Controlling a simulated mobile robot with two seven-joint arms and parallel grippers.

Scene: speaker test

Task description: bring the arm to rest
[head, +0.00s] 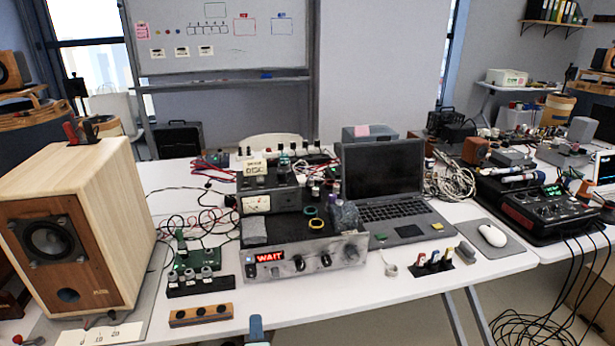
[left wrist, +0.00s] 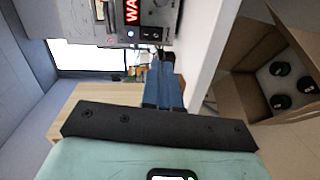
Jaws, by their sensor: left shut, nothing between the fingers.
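My left gripper (head: 257,328) shows at the bottom edge of the head view, just in front of the white table's near edge. In the left wrist view its blue fingers (left wrist: 163,88) are together with nothing between them. My right gripper is in neither view. The amplifier-like unit (head: 305,258) with a red WAIT display stands on the table beyond the left gripper; its lit display also shows in the left wrist view (left wrist: 131,10). The gripper is apart from it.
A wooden speaker (head: 80,230) stands at the left. A wooden strip with knobs (head: 201,315) lies near the front edge, close to the gripper. A laptop (head: 385,190) and mouse (head: 492,235) are to the right. An open cardboard box (left wrist: 235,85) shows in the wrist view.

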